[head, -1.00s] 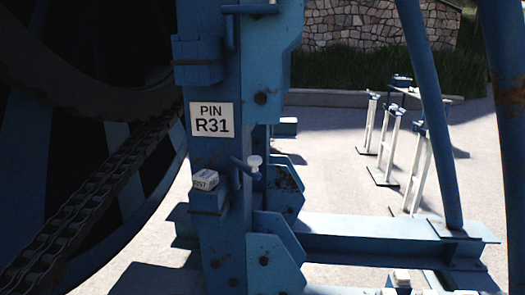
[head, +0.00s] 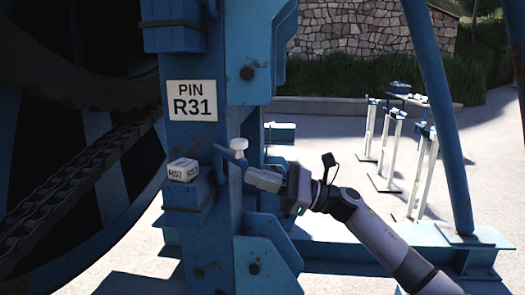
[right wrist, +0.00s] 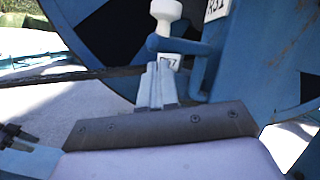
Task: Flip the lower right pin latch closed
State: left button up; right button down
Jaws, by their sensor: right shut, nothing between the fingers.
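The pin latch is a blue bent bar (head: 226,152) with a white knob (head: 239,145), on the blue post below the "PIN R31" sign (head: 193,100). The knob sits at the bar's right end, pointing up. My right gripper (head: 249,177) is shut and empty, just below and right of the knob. In the right wrist view its fingertips (right wrist: 158,70) are together just below the blue bar (right wrist: 172,45), with the white knob (right wrist: 166,12) above. I cannot tell whether they touch the latch. My left gripper is in neither view.
A white block (head: 182,169) marked R57 sits on a small blue ledge left of the latch. The large reel with a chain (head: 75,190) fills the left side. Blue frame beams (head: 370,253) run low at the right. White stands (head: 391,145) are farther back on open paving.

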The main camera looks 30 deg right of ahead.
jog(key=s+d+r+n+g+h+b, duration=0.35)
jog(key=d+r+n, duration=0.6)
jog(key=n, duration=0.65)
jog(key=x, duration=0.9)
jog(key=shift+w+f, duration=0.2)
jog(key=shift+f, duration=0.05)
jog(key=shift+a+t+h+p, duration=0.25)
jog(key=shift+t+p, duration=0.05)
jog(key=shift+t, duration=0.05)
